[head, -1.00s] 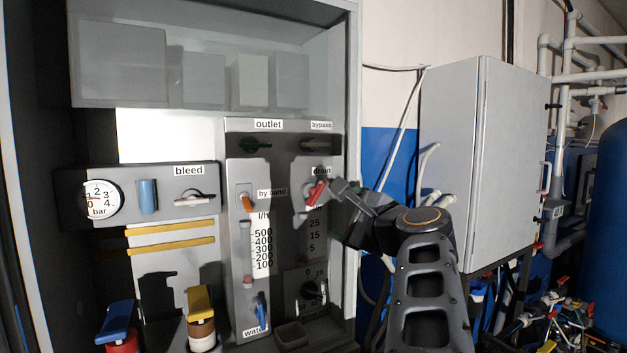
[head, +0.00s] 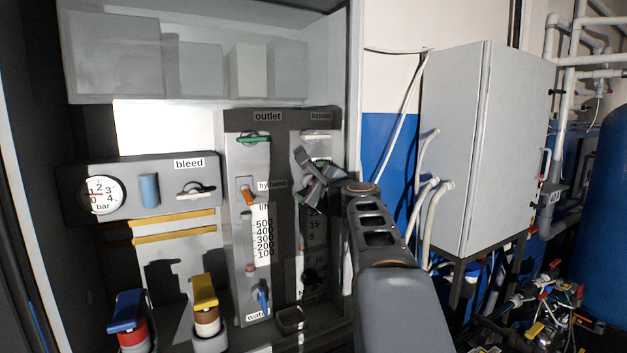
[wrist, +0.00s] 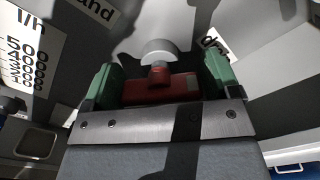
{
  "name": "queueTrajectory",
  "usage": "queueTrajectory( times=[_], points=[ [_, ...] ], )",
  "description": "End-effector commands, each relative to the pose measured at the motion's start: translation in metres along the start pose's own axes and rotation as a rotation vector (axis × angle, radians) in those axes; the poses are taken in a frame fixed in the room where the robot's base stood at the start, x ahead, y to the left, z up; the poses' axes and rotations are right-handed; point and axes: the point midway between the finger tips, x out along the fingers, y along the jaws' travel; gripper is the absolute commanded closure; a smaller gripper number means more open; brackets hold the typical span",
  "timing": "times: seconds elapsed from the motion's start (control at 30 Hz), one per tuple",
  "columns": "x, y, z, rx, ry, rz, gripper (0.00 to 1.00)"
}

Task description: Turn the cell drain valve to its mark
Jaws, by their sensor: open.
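The drain valve shows in the wrist view as a red handle (wrist: 150,90) on a pale round stem. The "drain" label (wrist: 215,43) is beside it, partly cut by shadow. My gripper (wrist: 162,76) is open, with one green finger pad at each end of the handle. The handle lies between the pads; I cannot tell whether either touches it. In the head view my gripper (head: 308,172) is in front of the right-hand panel and hides most of the drain valve and its label. I cannot make out the valve's mark.
Above are the green outlet handle (head: 254,138) and the pale bypass handle (head: 318,135). To the left are the orange by-hand handle (head: 248,194) and flow scale (head: 262,235). A dark knob (head: 311,276) sits below. A grey cabinet (head: 480,150) stands right.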

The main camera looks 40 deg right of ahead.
Motion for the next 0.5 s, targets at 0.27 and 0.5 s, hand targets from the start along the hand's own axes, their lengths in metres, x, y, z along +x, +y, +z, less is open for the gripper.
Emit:
queueTrajectory(
  times=[0.27,0.5],
  points=[
    [0.0060,0.0000,0.0001,0.000,0.000,-0.001,0.17],
    [0.0058,0.0001,-0.0001,0.000,0.001,-0.001,0.26]
  ],
)
